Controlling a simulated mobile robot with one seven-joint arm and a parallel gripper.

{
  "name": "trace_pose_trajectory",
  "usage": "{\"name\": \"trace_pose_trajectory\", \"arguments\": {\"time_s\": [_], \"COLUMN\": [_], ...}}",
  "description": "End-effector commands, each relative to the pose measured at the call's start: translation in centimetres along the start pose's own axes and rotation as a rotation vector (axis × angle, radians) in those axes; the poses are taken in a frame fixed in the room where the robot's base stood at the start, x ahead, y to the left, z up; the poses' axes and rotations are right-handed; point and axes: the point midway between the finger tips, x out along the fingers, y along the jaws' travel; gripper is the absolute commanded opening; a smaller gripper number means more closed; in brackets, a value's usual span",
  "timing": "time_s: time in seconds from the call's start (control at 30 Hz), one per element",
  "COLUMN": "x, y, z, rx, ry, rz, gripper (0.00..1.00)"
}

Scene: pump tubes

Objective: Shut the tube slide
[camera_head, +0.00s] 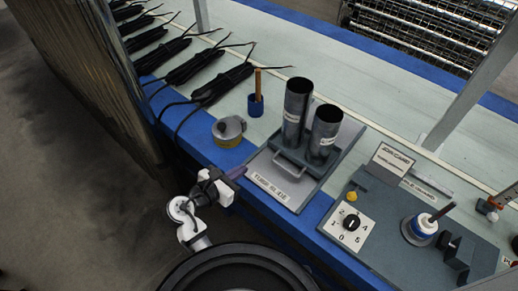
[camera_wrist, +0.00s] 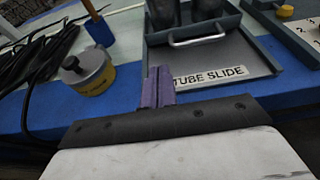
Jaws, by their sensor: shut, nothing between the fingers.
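The tube slide is a grey metal tray (camera_head: 262,163) on the bench, with a "TUBE SLIDE" label (camera_head: 271,188) along its front edge. Its carriage has a bar handle (camera_head: 291,164) and carries two upright metal tubes (camera_head: 296,115). Bare tray floor shows between the handle and the label. In the wrist view the handle (camera_wrist: 198,40) is ahead and right of my fingers, with the tube bottoms behind it. My gripper (camera_head: 237,173) is at the tray's front-left corner, its purple fingers (camera_wrist: 158,86) shut and empty. The fingers overlap the tray edge; contact cannot be told.
A grey-and-yellow round container (camera_head: 229,131) stands left of the tray. A blue cup with a brown stick (camera_head: 256,103) is behind it. Black cable bundles (camera_head: 222,84) lie farther left. A dial panel (camera_head: 350,224) is close on the right.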

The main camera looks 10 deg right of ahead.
Motion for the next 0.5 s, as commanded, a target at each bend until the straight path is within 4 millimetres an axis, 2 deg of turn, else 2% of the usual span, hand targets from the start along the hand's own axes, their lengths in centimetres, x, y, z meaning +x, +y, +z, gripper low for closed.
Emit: {"name": "trace_pose_trajectory", "arguments": {"time_s": [0.17, 0.5], "x": [2.4, 9.6], "y": [-0.1, 0.1], "z": [0.0, 0.1], "rx": [0.001, 0.004], "ry": [0.0, 0.001], "rz": [-0.003, 0.0], "gripper": [0.0, 0.0]}}
